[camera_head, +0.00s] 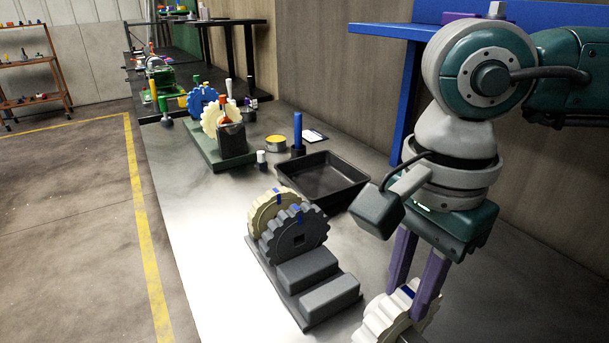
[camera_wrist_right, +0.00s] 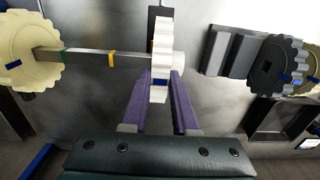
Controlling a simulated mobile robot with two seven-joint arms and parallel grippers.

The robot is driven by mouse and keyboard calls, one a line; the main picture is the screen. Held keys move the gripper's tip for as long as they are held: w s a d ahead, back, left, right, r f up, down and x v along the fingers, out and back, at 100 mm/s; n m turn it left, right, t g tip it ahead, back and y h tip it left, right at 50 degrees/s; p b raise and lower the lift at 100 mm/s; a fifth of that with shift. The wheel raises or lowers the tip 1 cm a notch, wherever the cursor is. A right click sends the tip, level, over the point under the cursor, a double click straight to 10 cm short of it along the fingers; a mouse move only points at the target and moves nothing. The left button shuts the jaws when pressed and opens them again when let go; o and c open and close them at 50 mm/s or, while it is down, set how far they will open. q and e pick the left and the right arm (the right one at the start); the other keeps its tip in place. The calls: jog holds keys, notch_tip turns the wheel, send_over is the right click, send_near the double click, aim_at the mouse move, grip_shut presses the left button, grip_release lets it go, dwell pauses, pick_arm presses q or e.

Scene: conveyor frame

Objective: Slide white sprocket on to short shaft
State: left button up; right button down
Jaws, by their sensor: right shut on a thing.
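My right gripper (camera_head: 413,283), with purple fingers, is shut on the white sprocket (camera_head: 385,318) low at the right of the head view. In the right wrist view the white sprocket (camera_wrist_right: 160,62) is edge-on at the fingertips (camera_wrist_right: 160,90). A square grey shaft (camera_wrist_right: 85,55) with green and yellow bands runs from a cream sprocket (camera_wrist_right: 22,50) at the left to the white sprocket's left face. I cannot tell whether its end enters the bore. A pale round part shows at the white sprocket's right side. My left gripper is not in view.
A grey fixture (camera_head: 318,293) with a dark sprocket (camera_head: 293,238) and a cream sprocket (camera_head: 262,208) stands left of my gripper. A black tray (camera_head: 322,181) lies behind it. A green base (camera_head: 195,149) with blue and cream gears is farther back. The left table edge is clear.

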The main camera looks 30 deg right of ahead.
jog(key=shift+s+d+p, duration=0.1)
jog(key=shift+s+p, duration=0.25)
jog(key=shift+s, duration=1.4)
jog(key=shift+s, duration=0.25)
jog(key=shift+s+d, duration=0.1)
jog(key=shift+s, duration=0.55)
jog(key=shift+s+d+p, duration=0.1)
jog(key=shift+s+p, duration=0.2)
jog(key=shift+s, duration=0.55)
jog(key=shift+s+d, duration=0.15)
jog(key=shift+s, duration=1.75)
jog(key=shift+s+d, duration=0.1)
jog(key=shift+s, duration=1.15)
jog(key=c, duration=0.6)
grip_release()
